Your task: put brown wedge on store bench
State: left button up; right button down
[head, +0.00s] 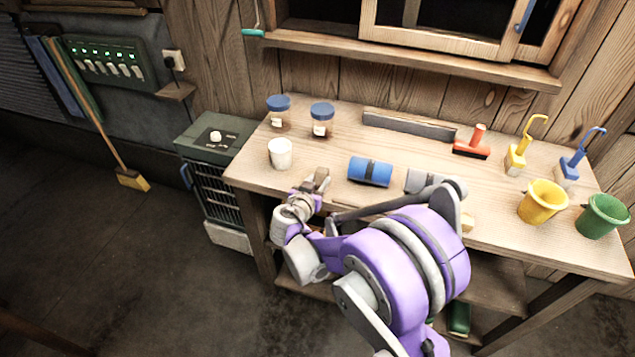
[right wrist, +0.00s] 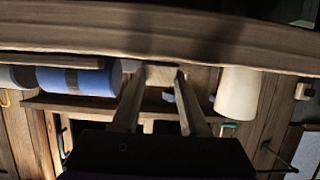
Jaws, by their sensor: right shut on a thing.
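My right gripper (head: 318,181) is at the front edge of the bench, between the white cup and the blue roll. In the right wrist view its two fingers (right wrist: 160,88) are shut on a small tan-brown block, which I take for the brown wedge (right wrist: 160,75). In the head view the wedge is mostly hidden by the fingers. The wooden store bench (head: 335,142) stands against the plank wall. I cannot tell whether the wedge touches its top. My left gripper is not in view.
Two blue-lidded jars (head: 322,119) are behind. Yellow (head: 542,203) and green (head: 602,216) buckets are at right. A pale block (head: 467,222) lies near the front edge.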

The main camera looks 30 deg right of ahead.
jog(key=shift+c, duration=2.1)
grip_release()
jog(key=shift+f, duration=0.1)
jog(key=shift+r, duration=0.2)
jog(key=v, duration=1.2)
jog(key=s+a+f+n+g+y, duration=0.1)
jog(key=s+n+y, duration=0.4)
jog(key=s, duration=0.5)
jog(key=s+a+f+n+g+y, duration=0.2)
jog(key=s+a+n+y, duration=0.3)
jog(key=s, duration=0.5)
jog(key=shift+a+f+g+y, duration=0.35)
jog(key=shift+a+f, duration=0.25)
jog(key=shift+f, duration=0.3)
jog(key=shift+w, duration=0.1)
